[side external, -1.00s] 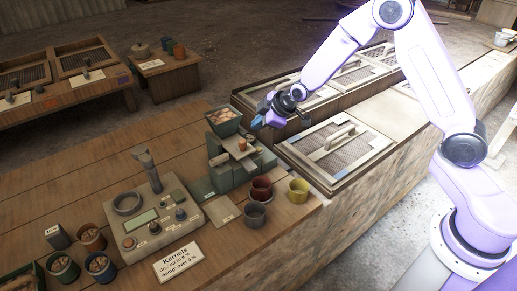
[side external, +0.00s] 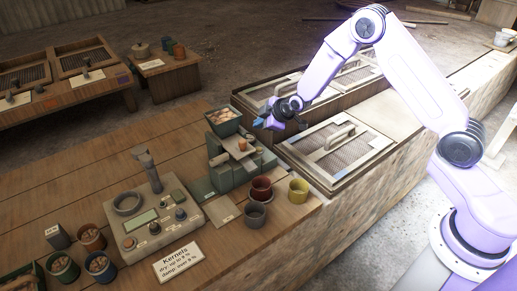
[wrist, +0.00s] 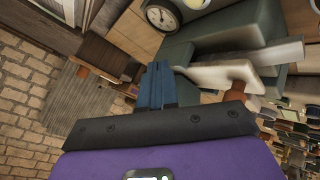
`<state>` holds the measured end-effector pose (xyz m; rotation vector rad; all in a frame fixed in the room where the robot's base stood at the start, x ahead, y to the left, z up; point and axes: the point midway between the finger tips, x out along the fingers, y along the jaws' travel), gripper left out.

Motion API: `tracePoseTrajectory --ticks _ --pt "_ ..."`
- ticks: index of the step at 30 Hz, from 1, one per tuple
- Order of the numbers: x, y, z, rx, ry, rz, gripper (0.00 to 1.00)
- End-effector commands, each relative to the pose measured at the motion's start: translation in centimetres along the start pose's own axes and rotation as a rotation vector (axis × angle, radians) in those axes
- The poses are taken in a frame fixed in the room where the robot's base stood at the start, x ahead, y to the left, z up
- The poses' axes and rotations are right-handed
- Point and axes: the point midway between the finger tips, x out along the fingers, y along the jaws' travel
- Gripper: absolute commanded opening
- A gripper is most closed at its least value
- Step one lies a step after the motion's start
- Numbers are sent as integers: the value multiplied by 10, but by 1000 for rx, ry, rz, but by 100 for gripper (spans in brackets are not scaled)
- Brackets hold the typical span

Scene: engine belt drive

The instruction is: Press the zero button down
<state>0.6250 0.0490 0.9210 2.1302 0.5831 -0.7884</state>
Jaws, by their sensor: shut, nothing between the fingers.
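A beige tester panel (side external: 152,232) stands on the wooden bench in the side view, with a round cup, a small screen and several knobs or buttons. A reddish round button (side external: 130,242) sits at its front left corner, and dark knobs (side external: 181,214) sit to the right. The labels are too small to read, so I cannot tell which is the zero button. My gripper (side external: 264,123) is up and to the right of the panel, beside the green machine. Its blue fingers (wrist: 157,88) are shut and empty in the wrist view.
The green machine (side external: 228,174) with a hopper (side external: 222,121) stands between my gripper and the panel. Red (side external: 261,188) and yellow (side external: 298,190) cups stand in front of it. The wrist view shows a dial (wrist: 162,15) and pale lever (wrist: 225,75) close by.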

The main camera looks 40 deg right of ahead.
Motion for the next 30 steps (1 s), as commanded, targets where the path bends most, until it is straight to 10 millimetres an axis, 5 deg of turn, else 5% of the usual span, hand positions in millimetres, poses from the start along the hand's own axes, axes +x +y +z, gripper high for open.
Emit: tracePoseTrajectory --ticks 15,30 --pt "42 -31 31 0 -1 -1 0" --pt "49 -36 35 0 1 0 0"
